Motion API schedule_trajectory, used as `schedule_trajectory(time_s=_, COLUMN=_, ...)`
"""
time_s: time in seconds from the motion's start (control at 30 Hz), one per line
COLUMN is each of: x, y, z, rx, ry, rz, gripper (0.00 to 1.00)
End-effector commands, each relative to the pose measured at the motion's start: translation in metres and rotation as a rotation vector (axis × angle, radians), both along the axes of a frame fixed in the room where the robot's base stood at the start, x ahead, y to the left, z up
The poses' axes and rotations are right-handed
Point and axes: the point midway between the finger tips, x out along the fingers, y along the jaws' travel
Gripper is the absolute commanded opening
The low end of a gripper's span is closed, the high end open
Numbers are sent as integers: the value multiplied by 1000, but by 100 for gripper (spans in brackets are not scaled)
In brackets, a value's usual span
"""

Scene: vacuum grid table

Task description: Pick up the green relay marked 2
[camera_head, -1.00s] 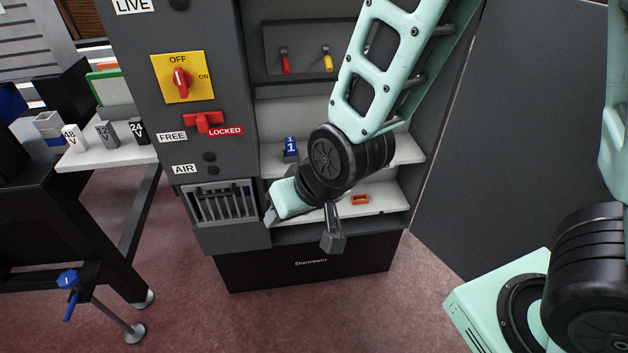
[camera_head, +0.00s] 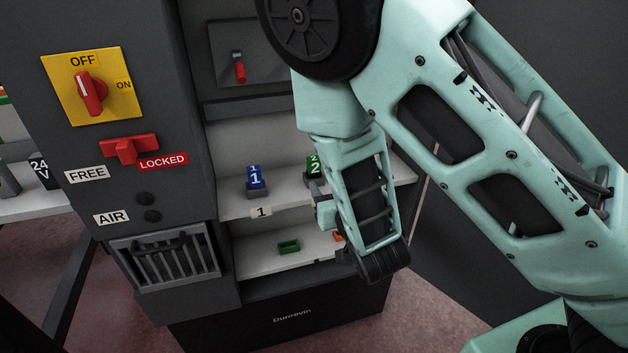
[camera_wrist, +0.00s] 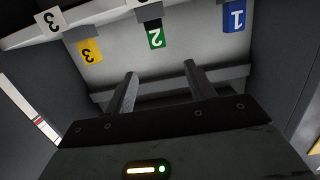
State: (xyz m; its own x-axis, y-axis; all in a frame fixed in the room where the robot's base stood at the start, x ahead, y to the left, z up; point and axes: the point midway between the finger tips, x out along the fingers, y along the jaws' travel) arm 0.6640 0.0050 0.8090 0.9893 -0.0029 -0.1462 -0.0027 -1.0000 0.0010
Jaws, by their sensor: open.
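The green relay marked 2 (camera_head: 314,166) stands on the cabinet's upper shelf, partly hidden by my arm. In the wrist view the green relay (camera_wrist: 156,38) appears upside down, between the yellow relay marked 3 (camera_wrist: 90,51) and the blue relay marked 1 (camera_wrist: 235,17). My gripper (camera_wrist: 160,68) is open and empty. Its two fingers point toward the shelf, with the green relay beyond the tips and roughly centred between them; they look apart from it. In the head view the fingers are mostly hidden by the arm.
The blue relay (camera_head: 255,178) stands left of the green one, above a white "1" label (camera_head: 261,211). A green piece (camera_head: 289,247) lies on the lower shelf, and an orange piece is mostly hidden. Cabinet walls flank the shelf; a red locking handle (camera_head: 130,149) is at left.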

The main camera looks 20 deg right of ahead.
Motion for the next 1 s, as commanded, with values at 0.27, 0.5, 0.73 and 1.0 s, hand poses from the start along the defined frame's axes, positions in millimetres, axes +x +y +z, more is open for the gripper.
schedule_trajectory(time_s=0.27, x=10, y=0, z=-8, rx=3, ry=-2, rz=2, gripper=55)
schedule_trajectory(time_s=0.5, x=43, y=-2, z=-7, rx=0, ry=1, rz=1, gripper=55)
schedule_trajectory(time_s=0.73, x=88, y=-2, z=-14, rx=-1, ry=2, rz=2, gripper=55)
schedule_trajectory(time_s=1.0, x=111, y=-2, z=-18, rx=0, ry=3, rz=3, gripper=55)
